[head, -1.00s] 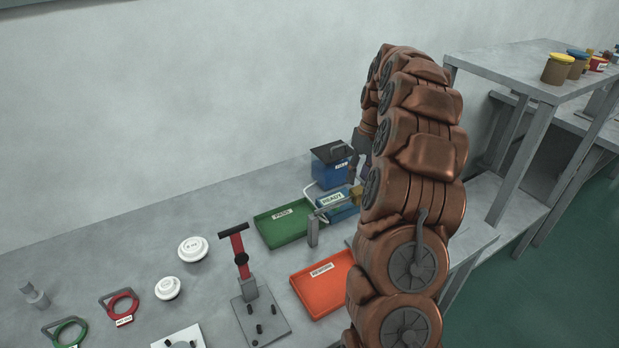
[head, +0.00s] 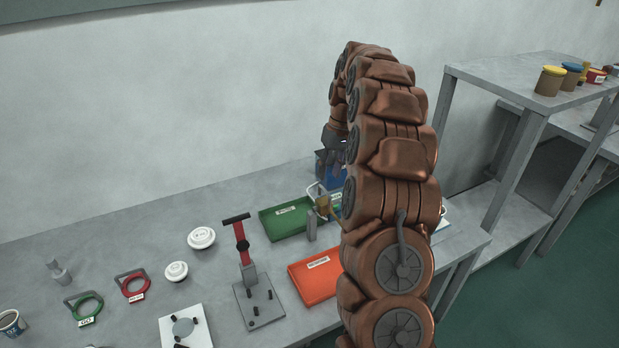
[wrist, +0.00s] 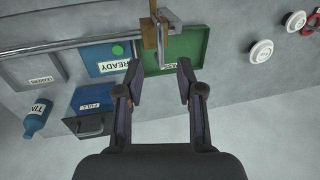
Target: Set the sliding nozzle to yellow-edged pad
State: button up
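The sliding nozzle appears to be the brass-coloured block (wrist: 151,32) on a thin grey rail (wrist: 60,48) in the wrist view, with a grey upright in front of it. In the head view the brass block (head: 323,204) shows beside my arm, near a short grey post. My gripper (wrist: 160,72) is open and empty, its two fingers apart below the block in the wrist picture and not touching it. In the head view my dark gripper (head: 333,148) is near the blue box, partly hidden by my arm. I cannot make out a yellow-edged pad.
A green tray (wrist: 196,67), blue READY tray (wrist: 95,56), grey LEAKERS tray (wrist: 14,66), blue FULL box (wrist: 88,124) and blue bottle (wrist: 36,117) lie around the rail. An orange tray (head: 311,287) and red-handled press (head: 241,240) stand nearer. The left bench has bare room.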

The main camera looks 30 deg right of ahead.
jog(key=s+a+r+b, duration=0.2)
jog(key=s+a+r, duration=0.2)
jog(key=a, duration=0.5)
jog(key=shift+r+n+g, duration=0.25)
jog(key=shift+n+g, duration=0.05)
dwell(0.6)
dwell(0.4)
